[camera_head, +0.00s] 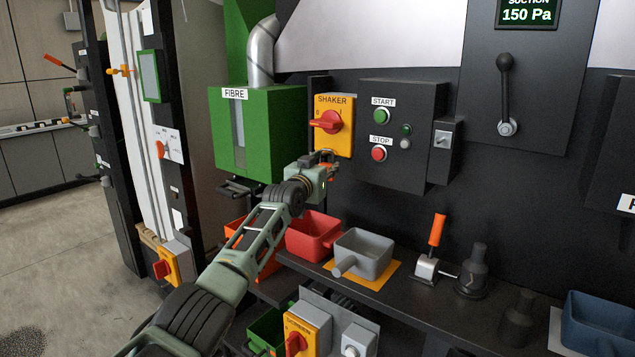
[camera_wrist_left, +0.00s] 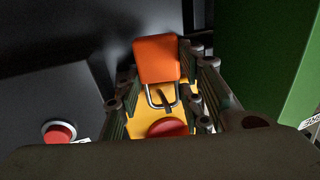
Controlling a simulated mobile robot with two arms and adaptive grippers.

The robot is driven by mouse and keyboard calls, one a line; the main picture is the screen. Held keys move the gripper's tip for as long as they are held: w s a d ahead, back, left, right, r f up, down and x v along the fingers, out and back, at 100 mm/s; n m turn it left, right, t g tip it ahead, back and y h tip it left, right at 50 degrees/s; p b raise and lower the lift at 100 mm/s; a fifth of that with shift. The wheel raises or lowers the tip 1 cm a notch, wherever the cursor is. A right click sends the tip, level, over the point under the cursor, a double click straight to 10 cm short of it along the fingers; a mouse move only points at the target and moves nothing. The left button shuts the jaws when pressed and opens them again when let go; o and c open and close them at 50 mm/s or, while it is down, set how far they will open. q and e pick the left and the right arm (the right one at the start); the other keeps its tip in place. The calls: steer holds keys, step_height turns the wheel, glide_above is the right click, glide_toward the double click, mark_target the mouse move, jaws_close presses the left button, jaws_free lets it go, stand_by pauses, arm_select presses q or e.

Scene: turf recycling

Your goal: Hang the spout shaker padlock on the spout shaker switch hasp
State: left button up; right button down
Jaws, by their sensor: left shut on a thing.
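The shaker switch (camera_head: 345,135) is a yellow plate labelled SHAKER with a red knob (camera_head: 325,122), on the dark machine front. My left gripper (camera_head: 326,163) is just below the knob, in front of the plate's lower part. In the left wrist view, the left gripper (camera_wrist_left: 160,85) is shut on an orange padlock (camera_wrist_left: 157,58), between its two fingers. The padlock's metal shackle (camera_wrist_left: 152,97) points toward the red knob (camera_wrist_left: 167,128). A small dark bar (camera_wrist_left: 166,98) shows at the shackle; I cannot tell whether it passes through it. My right gripper is not in view.
A green FIBRE box (camera_head: 265,130) stands left of the switch. A START/STOP panel (camera_head: 400,105) juts out on the right. Below, a shelf holds a red bin (camera_head: 312,240), a grey bin (camera_head: 365,262) and an orange-handled tool (camera_head: 437,230).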

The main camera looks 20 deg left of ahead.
arm_select(q)
steer(key=shift+f, duration=0.1)
steer(key=o, duration=1.3)
steer(key=shift+f, duration=0.1)
steer(key=shift+s, duration=0.15)
